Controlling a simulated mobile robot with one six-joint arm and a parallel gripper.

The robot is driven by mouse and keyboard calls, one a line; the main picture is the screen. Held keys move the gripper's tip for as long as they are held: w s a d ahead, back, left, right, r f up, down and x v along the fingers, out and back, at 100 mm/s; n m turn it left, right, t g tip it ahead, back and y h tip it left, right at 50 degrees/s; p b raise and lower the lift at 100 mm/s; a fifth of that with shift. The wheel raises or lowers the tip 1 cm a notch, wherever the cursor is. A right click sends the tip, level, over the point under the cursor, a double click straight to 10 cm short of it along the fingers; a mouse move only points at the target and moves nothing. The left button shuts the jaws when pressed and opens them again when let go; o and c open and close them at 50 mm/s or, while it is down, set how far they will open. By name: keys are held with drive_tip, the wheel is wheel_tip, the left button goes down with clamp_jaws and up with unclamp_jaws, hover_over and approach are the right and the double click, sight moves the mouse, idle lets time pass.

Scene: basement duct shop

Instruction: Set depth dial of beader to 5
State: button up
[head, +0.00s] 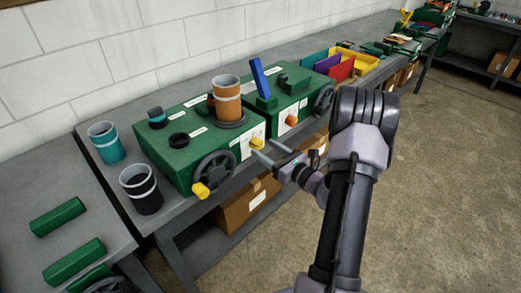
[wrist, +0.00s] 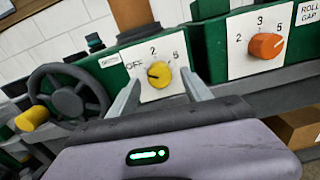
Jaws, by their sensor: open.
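The left green machine (head: 180,150) has a white dial plate with a yellow knob (head: 257,142). In the wrist view the yellow knob (wrist: 159,74) sits among the marks OFF, 2 and 5, and its dark pointer mark seems to face left, toward OFF. My gripper (head: 262,148) is open in front of this plate. In the wrist view my gripper (wrist: 161,78) has one finger on each side of the yellow knob; contact cannot be told. An orange knob (wrist: 267,46) on the right machine has marks 2, 3 and 5 and a ROLL GAP label.
A dark handwheel with a yellow handle (head: 201,190) is left of the yellow knob. An orange cup (head: 227,100) stands on top, and teal (head: 106,143) and black (head: 141,190) cups stand on the bench. A cardboard box (head: 248,202) is below. The floor at right is clear.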

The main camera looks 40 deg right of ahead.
sight(256, 144)
drive_tip(key=shift+w+a, duration=0.15)
drive_tip(key=shift+w, duration=1.25)
drive_tip(key=shift+c, duration=0.5)
clamp_jaws()
